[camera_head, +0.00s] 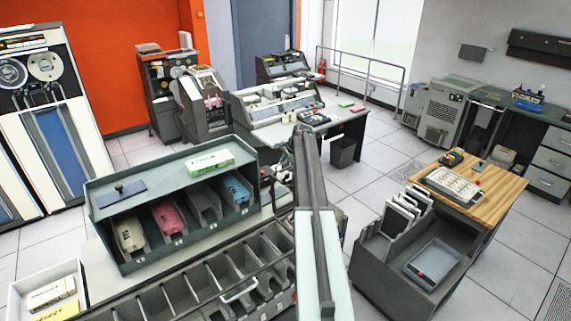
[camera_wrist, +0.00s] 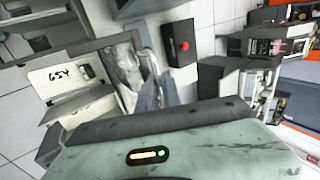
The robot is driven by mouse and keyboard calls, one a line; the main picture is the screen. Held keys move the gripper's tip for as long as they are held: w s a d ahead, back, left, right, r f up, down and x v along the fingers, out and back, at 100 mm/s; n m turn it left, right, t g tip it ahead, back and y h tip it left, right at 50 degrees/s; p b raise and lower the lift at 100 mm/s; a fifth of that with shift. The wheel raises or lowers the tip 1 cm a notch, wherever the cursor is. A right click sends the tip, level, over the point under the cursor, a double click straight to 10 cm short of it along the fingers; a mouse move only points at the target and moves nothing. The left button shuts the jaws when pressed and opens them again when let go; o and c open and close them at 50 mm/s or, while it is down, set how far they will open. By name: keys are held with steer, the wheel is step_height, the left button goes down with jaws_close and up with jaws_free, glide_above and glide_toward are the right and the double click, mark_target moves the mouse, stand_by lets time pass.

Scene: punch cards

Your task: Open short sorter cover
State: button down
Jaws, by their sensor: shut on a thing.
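In the wrist view my gripper (camera_wrist: 157,75) points away over a grey machine, its two grey fingers close together. A clear, shiny cover (camera_wrist: 122,66) lies right at the fingertips, and the fingers are shut on its edge; the exact contact is hard to make out. A pale panel marked with dark figures (camera_wrist: 62,76) is left of the cover. A black box with a red button (camera_wrist: 179,44) is to the right. In the head view my arm reaches away through the middle and hides the gripper and most of the machine at its end.
A card rack (camera_head: 105,216) with several coloured decks stands at left, beside a row of open pockets (camera_head: 190,283) with a pale handle (camera_head: 240,291). A wood-topped desk (camera_head: 508,180) and grey bin unit (camera_head: 375,280) are at right. Tiled floor (camera_head: 340,180) shows between.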

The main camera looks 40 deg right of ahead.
steer(key=c, duration=1.5)
jaws_free()
steer(key=shift+a, duration=0.3)
steer(key=shift+s+r+p, duration=0.15)
steer(key=shift+r+p, duration=0.15)
steer(key=shift+p, duration=0.05)
steer(key=shift+s+d+r+p, duration=0.1)
steer(key=shift+s+r+p, duration=0.1)
steer(key=shift+r+p, duration=0.45)
steer(key=s, duration=1.2)
steer(key=shift+a+f+b, duration=0.3)
steer(key=shift+f+b, duration=0.05)
steer(key=shift+b, duration=0.05)
